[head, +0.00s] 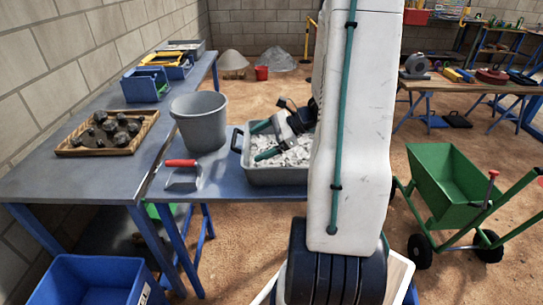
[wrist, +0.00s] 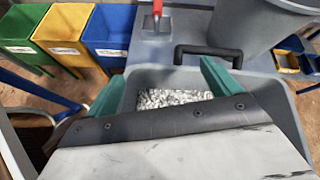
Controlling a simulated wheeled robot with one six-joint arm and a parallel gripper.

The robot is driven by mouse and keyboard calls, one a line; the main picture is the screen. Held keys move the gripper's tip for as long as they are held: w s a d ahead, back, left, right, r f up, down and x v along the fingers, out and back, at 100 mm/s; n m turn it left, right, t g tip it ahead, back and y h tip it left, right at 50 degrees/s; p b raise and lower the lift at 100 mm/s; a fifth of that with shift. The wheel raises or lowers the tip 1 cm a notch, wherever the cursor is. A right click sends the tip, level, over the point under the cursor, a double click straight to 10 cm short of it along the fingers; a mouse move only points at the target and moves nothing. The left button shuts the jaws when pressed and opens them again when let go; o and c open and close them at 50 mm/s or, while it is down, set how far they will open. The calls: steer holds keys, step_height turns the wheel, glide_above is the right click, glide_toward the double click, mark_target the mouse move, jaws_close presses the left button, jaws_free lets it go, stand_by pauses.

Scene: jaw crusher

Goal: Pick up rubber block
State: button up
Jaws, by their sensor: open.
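I cannot make out a rubber block in either view. My gripper (head: 261,142) has green fingers and is open over a grey tub (head: 276,177) of pale crushed stone (head: 292,155). In the wrist view my gripper (wrist: 162,72) has its fingers spread apart above the tub (wrist: 270,95), near its black handle (wrist: 207,51). Small grey stones (wrist: 172,97) show between the fingers, and nothing is held. My arm hides the tub's right part in the head view, and the gripper's body hides much of it in the wrist view.
A grey bucket (head: 200,122) and a red-handled trowel (head: 183,176) stand by the tub on the blue-legged table. A wooden tray (head: 77,151) of dark rocks lies left. A green wheelbarrow (head: 450,185) stands right. Open sandy floor (head: 405,140) lies between.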

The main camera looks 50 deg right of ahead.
mark_target(277, 157)
steer(key=s+d+f+m+t+h, duration=0.1)
steer(key=d+f+m, duration=0.1)
steer(key=d+f, duration=0.1)
steer(key=s+d+f+m+t+h, duration=0.1)
steer(key=d+f+m, duration=0.1)
steer(key=d, duration=0.3)
steer(key=s+d+f+m+t+h, duration=0.1)
steer(key=s+d+f+m+h, duration=0.1)
steer(key=d+f+m, duration=0.1)
steer(key=shift+s+d+f+m+t, duration=0.1)
steer(key=shift+d+f+m+t, duration=0.3)
steer(key=shift+d+m, duration=0.1)
steer(key=x, duration=0.7)
steer(key=shift+a+f, duration=0.1)
steer(key=shift+a, duration=0.15)
steer(key=c, duration=1.1)
